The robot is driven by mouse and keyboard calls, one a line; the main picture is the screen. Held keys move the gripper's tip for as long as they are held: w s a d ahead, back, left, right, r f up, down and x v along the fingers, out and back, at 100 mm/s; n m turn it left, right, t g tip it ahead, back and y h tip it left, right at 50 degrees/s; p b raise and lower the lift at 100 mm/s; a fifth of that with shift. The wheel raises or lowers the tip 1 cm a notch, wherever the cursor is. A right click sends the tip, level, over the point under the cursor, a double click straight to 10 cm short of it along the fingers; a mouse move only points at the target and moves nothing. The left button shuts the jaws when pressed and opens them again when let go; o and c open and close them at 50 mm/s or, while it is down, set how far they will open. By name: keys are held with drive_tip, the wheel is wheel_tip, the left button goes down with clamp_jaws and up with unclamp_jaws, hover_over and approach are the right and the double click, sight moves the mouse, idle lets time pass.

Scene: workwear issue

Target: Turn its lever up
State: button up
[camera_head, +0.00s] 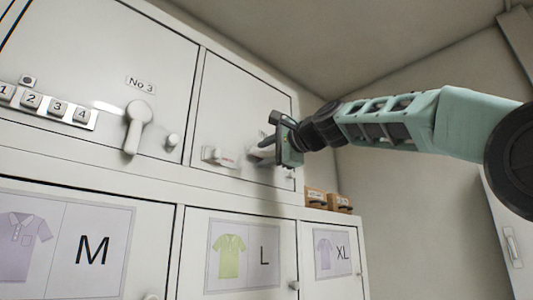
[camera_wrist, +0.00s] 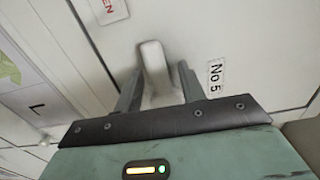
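A white lever (camera_wrist: 155,68) on the locker door marked No 5 (camera_wrist: 215,77) lies between the two fingers of my gripper (camera_wrist: 159,86) in the wrist view. By the tilt of the label, the lever lies roughly sideways on the door. The fingers are apart, one on each side, with a visible gap at least on the label side. In the head view my gripper (camera_head: 266,146) is at the right-hand upper door (camera_head: 240,100) and hides most of this lever.
A white plate with red lettering (camera_wrist: 108,8) sits beside the lever. The No 3 door has a lever (camera_head: 137,126) hanging down and numbered buttons (camera_head: 45,103). Lower doors carry M, L and XL shirt signs (camera_head: 241,256). Small brown boxes (camera_head: 328,199) stand to the right.

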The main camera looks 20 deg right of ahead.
drive_tip(key=b+v, duration=0.7)
drive_tip(key=v, duration=1)
drive_tip(key=shift+s, duration=0.2)
